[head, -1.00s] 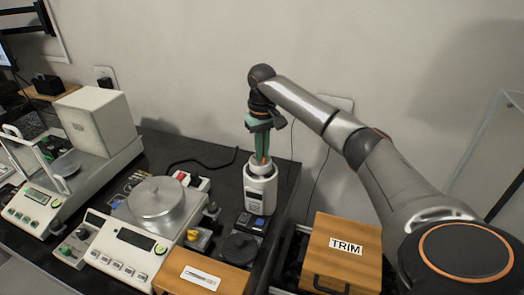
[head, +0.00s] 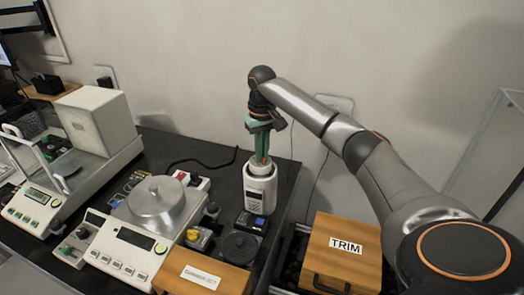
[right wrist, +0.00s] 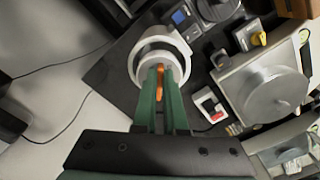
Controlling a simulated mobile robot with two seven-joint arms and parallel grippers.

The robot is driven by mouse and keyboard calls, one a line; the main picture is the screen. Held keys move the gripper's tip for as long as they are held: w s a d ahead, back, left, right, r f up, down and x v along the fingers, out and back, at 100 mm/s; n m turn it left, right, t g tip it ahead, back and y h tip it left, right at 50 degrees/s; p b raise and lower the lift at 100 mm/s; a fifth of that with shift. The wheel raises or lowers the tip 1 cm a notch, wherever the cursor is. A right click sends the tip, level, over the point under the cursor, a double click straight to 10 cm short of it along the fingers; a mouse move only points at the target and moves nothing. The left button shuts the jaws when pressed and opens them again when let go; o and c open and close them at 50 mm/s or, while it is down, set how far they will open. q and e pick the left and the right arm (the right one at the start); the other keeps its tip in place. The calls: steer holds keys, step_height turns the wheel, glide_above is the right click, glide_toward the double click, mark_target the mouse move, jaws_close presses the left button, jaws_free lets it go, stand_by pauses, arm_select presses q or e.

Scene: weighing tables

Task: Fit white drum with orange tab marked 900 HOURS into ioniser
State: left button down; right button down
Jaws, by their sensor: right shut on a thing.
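The ioniser (head: 260,188) is a white upright housing near the back right corner of the black table; it also shows in the right wrist view (right wrist: 147,38). My right gripper (head: 262,158) points down over its open top, with green fingers shut on the orange tab (right wrist: 160,80). The white drum (head: 262,169) under the tab sits at the ioniser's mouth, its lower part hidden inside the housing. In the right wrist view the drum (right wrist: 176,66) lies within the ring of the housing. The 900 HOURS marking cannot be read. My left gripper is not in view.
A balance with a round metal pan (head: 157,196) stands left of the ioniser. A dark round device (head: 240,246) and a wooden box (head: 203,277) are in front. A wooden TRIM box (head: 345,250) stands at the right. A black cable lies behind.

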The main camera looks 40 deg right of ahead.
mark_target(262, 168)
steer(key=shift+f, duration=3)
steer(key=c, duration=0.9)
jaws_free()
step_height(262, 168, up, 12)
steer(key=shift+r+b, duration=0.25)
steer(key=shift+b, duration=0.1)
